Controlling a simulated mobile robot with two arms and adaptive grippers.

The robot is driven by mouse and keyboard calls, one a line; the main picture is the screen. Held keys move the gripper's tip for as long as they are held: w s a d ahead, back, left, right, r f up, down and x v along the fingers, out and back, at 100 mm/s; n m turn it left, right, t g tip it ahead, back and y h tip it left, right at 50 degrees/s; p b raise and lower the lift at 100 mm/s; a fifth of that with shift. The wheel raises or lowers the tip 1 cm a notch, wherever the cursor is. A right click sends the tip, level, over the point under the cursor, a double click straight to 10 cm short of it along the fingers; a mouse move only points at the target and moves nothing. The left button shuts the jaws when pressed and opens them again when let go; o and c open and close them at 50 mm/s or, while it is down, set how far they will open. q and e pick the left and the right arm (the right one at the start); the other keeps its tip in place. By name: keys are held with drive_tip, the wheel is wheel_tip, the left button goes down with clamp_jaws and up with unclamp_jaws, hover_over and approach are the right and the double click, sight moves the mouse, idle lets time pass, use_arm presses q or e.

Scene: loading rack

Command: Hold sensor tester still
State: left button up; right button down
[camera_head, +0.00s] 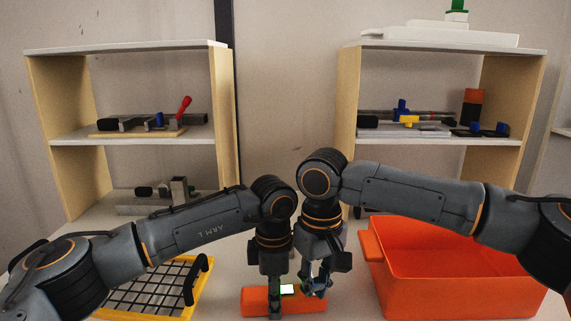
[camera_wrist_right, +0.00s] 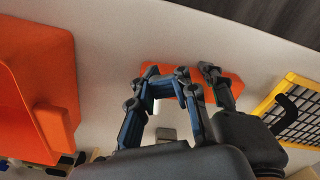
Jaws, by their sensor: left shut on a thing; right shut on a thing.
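The sensor tester appears to be the orange block (camera_head: 255,300) with a small bright screen (camera_head: 288,289), low in the middle of the head view, lying on the white table. It also shows in the right wrist view (camera_wrist_right: 222,88). My left gripper (camera_head: 275,308) points down and is shut on the block around its middle. My right gripper (camera_head: 318,288), beside it, is shut on the block near its right end. The grippers hide part of the block, and the exact contact is hard to see.
A yellow-framed black wire basket (camera_head: 200,292) stands left of the block. A large orange bin (camera_head: 455,285) stands on the right, close to my right arm. Two shelves (camera_head: 130,140) (camera_head: 440,143) with tools stand behind. Bare table lies between block and bin.

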drive_tip(key=shift+w+a, duration=0.15)
drive_tip(key=shift+w, duration=0.2)
drive_tip(key=shift+d, duration=0.25)
idle(0.3)
drive_tip(key=shift+w+d, duration=0.25)
drive_tip(key=shift+d, duration=0.25)
drive_tip(key=shift+w+d, duration=0.3)
drive_tip(key=shift+d, duration=0.05)
drive_tip(key=shift+w, duration=0.1)
drive_tip(key=shift+d, duration=0.15)
idle(0.3)
drive_tip(key=shift+s+d+r, duration=0.1)
drive_tip(key=shift+s+d, duration=0.1)
drive_tip(key=shift+d, duration=0.05)
drive_tip(key=shift+s+r, duration=0.1)
drive_tip(key=shift+r, duration=2.8)
drive_tip(key=c, duration=2)
unclamp_jaws()
drive_tip(key=shift+c, duration=0.2)
